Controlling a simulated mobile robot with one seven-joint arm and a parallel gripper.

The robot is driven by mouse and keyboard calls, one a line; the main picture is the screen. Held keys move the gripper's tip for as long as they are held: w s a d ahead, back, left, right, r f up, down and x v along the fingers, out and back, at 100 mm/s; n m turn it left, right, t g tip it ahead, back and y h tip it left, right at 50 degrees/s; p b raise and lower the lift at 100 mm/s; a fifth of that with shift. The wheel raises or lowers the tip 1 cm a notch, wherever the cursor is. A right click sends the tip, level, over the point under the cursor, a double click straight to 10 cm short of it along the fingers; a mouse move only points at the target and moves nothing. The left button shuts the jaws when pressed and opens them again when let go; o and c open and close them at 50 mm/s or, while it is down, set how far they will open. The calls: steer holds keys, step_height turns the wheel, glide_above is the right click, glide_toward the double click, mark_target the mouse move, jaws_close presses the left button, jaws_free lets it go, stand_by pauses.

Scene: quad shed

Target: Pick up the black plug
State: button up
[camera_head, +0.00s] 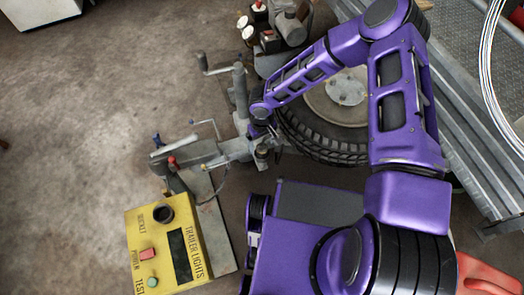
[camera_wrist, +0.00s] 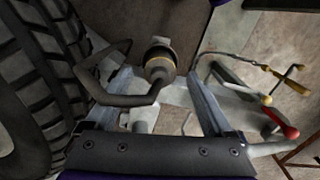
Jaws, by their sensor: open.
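The black plug (camera_wrist: 160,67) shows in the wrist view as a dark round body with a yellowish ring. A thick dark bent piece (camera_wrist: 115,97) lies beside it to the left; I cannot tell if it joins the plug. My gripper (camera_wrist: 158,82) is open, with one finger on each side of the plug in the picture. I see no contact. In the head view my gripper (camera_head: 261,137) is low over the trailer coupling beside the tyre. The plug (camera_head: 262,153) is small there, just below the gripper and partly hidden.
The tyre (camera_head: 325,143) stands close on the right of my gripper. The grey trailer coupling (camera_head: 188,157) has a red-knobbed lever (camera_wrist: 281,123). A yellow trailer lights box (camera_head: 144,245) with a round dark socket (camera_head: 163,213) is at lower left. The left floor is clear.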

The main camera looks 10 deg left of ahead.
steer(key=shift+f, duration=1.55)
jaws_close()
